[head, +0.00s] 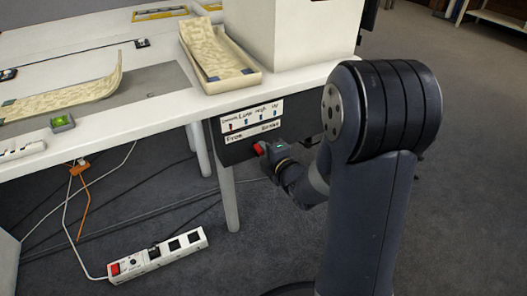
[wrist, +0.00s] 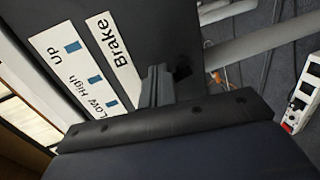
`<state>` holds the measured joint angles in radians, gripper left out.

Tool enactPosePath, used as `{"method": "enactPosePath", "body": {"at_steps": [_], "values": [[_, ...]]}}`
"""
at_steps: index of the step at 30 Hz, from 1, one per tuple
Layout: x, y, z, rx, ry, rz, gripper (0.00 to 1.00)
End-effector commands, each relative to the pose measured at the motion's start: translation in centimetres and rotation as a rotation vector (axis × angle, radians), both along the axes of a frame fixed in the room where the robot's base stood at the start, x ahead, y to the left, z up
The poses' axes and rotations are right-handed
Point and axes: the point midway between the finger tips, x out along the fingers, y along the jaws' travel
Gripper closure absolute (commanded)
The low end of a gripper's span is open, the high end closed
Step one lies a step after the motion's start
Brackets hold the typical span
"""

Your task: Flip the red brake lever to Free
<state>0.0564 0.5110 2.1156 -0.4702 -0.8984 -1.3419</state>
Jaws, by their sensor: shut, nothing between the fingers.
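A dark control panel (head: 225,152) hangs under the table's front edge. Its lower white label (head: 252,132) reads Free at left and Brake at right. The red brake lever (head: 257,149) shows just below this label, between the two words and nearer Brake. My gripper (head: 267,153) is shut, with its tip right beside the lever on the right; whether they touch I cannot tell. In the wrist view my shut gripper (wrist: 157,84) is close to the panel (wrist: 150,20), by the Brake label (wrist: 115,52). The red lever is hidden there.
An upper label (head: 252,114) has Low, High and Up marks with small coloured keys. Above, the white table (head: 140,124) holds a cream tray (head: 225,75) and a large white box (head: 300,30). A table leg (head: 228,195) stands below the panel. A power strip (head: 160,257) lies on the floor.

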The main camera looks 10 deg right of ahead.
Motion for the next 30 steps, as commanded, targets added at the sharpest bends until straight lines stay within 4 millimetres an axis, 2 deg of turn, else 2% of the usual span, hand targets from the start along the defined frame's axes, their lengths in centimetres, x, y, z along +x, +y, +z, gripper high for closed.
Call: {"method": "enactPosePath", "body": {"at_steps": [2,5,21,30], "values": [[-0.2,0.6,-0.2,0.000,0.000,0.002,1.00],[-0.3,0.4,0.0,0.001,0.000,-0.001,1.00],[-5.2,-3.1,0.0,0.000,-0.001,-0.004,1.00],[-6.3,-3.6,0.0,0.000,0.000,0.000,1.00]]}}
